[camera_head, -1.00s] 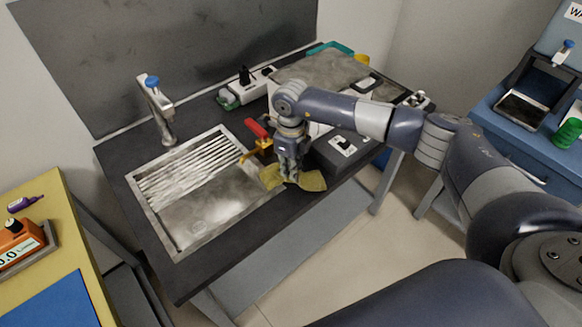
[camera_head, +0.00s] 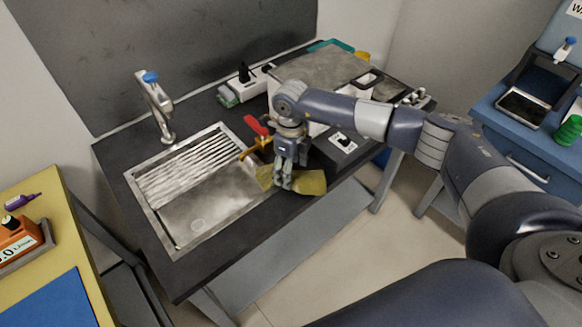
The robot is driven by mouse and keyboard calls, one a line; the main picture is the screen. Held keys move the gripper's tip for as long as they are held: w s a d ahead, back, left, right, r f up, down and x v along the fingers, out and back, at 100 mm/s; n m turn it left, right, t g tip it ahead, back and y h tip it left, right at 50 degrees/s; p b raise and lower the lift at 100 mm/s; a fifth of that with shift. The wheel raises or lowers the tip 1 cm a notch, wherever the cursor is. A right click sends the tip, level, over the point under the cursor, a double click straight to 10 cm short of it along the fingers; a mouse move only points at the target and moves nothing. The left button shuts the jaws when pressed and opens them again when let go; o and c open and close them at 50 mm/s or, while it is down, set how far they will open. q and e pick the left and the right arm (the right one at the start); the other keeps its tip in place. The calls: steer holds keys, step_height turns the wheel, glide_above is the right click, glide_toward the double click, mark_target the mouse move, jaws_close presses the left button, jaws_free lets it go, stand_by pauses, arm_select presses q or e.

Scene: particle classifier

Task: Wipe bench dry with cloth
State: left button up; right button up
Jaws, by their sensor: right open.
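A yellow cloth (camera_head: 311,182) lies at the front edge of the dark bench (camera_head: 225,248), just right of the metal sink (camera_head: 188,240). My right gripper (camera_head: 283,187) points down over the left part of the cloth. Its jaws are open, and it hides some of the cloth. I cannot tell whether the fingertips touch the cloth. No wet patch on the bench can be made out. My left gripper is not in view.
A red-handled tool (camera_head: 256,126) with yellow parts stands just behind the gripper. A tap (camera_head: 156,105) rises behind the sink. A large grey-topped machine (camera_head: 325,72) fills the bench's right side. The bench's front left strip is clear.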

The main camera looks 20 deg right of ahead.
steer(key=shift+f+b, duration=0.35)
steer(key=shift+f, duration=0.2)
steer(key=c, duration=0.4)
jaws_close()
steer(key=shift+r, duration=0.15)
